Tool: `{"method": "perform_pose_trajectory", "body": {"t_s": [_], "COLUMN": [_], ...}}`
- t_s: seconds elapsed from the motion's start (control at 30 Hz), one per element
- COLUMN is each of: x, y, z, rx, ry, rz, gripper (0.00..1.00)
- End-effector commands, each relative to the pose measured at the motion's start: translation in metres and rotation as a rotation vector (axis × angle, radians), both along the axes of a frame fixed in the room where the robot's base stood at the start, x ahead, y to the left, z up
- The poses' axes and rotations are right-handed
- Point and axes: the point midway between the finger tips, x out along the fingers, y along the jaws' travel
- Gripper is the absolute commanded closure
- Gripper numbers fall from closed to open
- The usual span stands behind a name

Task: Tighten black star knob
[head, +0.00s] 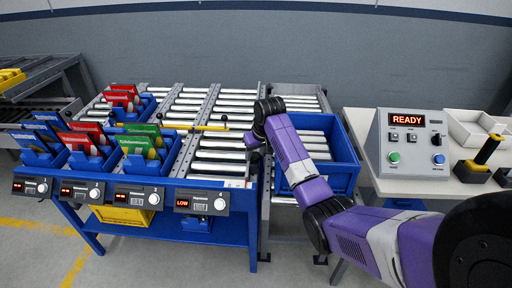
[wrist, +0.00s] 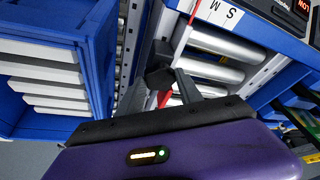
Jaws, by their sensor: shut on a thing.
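My gripper (wrist: 165,88) is in the middle of the wrist view, with its fingers closed on a small dark piece. This piece looks like the black star knob (wrist: 159,78), though its lobes cannot be made out. It sits at the side rail of a roller lane, beside the rollers. In the head view my gripper (head: 254,141) is at the right edge of the blue-framed roller rack (head: 240,212), left of the blue bin. There the knob is hidden by my gripper and wrist.
The blue bin (head: 343,172) stands close on the right, on a roller conveyor. Blue holders with red, green and blue packets (head: 137,146) fill the left lanes. A control box (head: 408,148) reads READY.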

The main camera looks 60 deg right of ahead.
Motion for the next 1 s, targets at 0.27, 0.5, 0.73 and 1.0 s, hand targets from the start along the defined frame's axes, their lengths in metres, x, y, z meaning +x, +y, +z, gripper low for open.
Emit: {"method": "perform_pose_trajectory", "body": {"t_s": [0.27,0.5,0.73,1.0], "x": [0.0010,0.0008,0.0008,0.0010], "y": [0.0018,0.0008,0.0006,0.0007], "z": [0.0012,0.0004,0.0001,0.0002], "rx": [0.001,0.000,0.000,-0.001], "ry": [0.002,0.000,-0.001,-0.001], "rz": [-0.115,-0.150,-0.152,-0.152], "gripper": [0.98,0.98,0.98,0.36]}}
